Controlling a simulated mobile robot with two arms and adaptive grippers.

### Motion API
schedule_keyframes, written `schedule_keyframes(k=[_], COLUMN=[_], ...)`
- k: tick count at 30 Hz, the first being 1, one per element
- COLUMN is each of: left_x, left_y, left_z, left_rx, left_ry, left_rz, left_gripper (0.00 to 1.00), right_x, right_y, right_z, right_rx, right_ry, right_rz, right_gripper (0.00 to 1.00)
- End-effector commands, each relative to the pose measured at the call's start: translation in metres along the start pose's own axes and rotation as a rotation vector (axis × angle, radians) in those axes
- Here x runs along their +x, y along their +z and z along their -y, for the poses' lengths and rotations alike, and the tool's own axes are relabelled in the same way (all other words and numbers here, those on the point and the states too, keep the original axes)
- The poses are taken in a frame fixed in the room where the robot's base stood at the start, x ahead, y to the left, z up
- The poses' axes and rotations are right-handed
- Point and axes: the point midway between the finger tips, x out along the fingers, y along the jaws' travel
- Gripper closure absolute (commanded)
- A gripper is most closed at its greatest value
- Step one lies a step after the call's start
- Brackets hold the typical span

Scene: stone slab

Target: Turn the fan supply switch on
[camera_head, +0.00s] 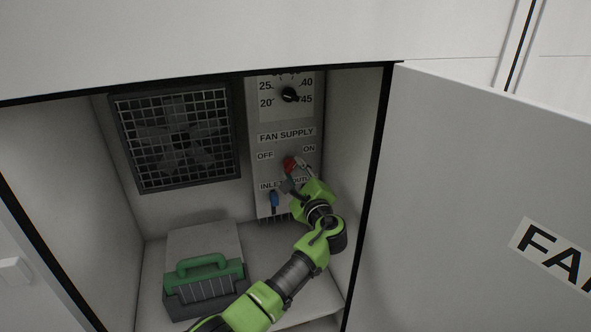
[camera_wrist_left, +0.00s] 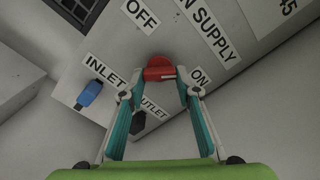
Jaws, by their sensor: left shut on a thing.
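The red fan supply switch (camera_head: 289,163) sits on the grey control panel (camera_head: 254,110) inside the cabinet, below the "FAN SUPPLY" label (camera_head: 286,135) and between the OFF label (camera_head: 265,155) and the ON label (camera_head: 309,148). My left gripper (camera_head: 298,170) reaches it from the lower right. In the left wrist view the red switch (camera_wrist_left: 159,68) shows between the fingertips of my left gripper (camera_wrist_left: 160,84), which is shut on it. The fingers hide part of the handle, so I cannot tell its exact setting. My right gripper is not in view.
A black dial (camera_head: 290,95) is above the switch. A blue inlet plug (camera_head: 274,200) is below it. A caged fan (camera_head: 180,138) is on the back wall. A green-handled box (camera_head: 204,275) stands on the cabinet floor. The open door (camera_head: 470,180) is at the right.

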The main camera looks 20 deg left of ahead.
Motion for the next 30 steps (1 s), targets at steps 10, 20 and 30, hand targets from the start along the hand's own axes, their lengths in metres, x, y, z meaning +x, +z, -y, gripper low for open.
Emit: schedule_keyframes(k=[10, 20, 30], left_x=[0.0026, 0.0019, -0.0052], left_y=[0.0056, 0.0044, 0.0009], left_z=[0.0042, 0.0036, 0.0011], left_rx=[0.016, 0.015, 0.015], left_ry=[-0.007, -0.006, -0.003], left_rz=[0.01, 0.008, 0.002], left_gripper=[0.91, 0.53, 0.53], right_x=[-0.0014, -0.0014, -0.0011], right_y=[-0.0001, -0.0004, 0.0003], right_z=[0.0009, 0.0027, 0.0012], right_rx=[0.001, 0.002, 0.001], right_ry=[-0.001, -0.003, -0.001], right_rz=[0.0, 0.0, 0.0], right_gripper=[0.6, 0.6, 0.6])
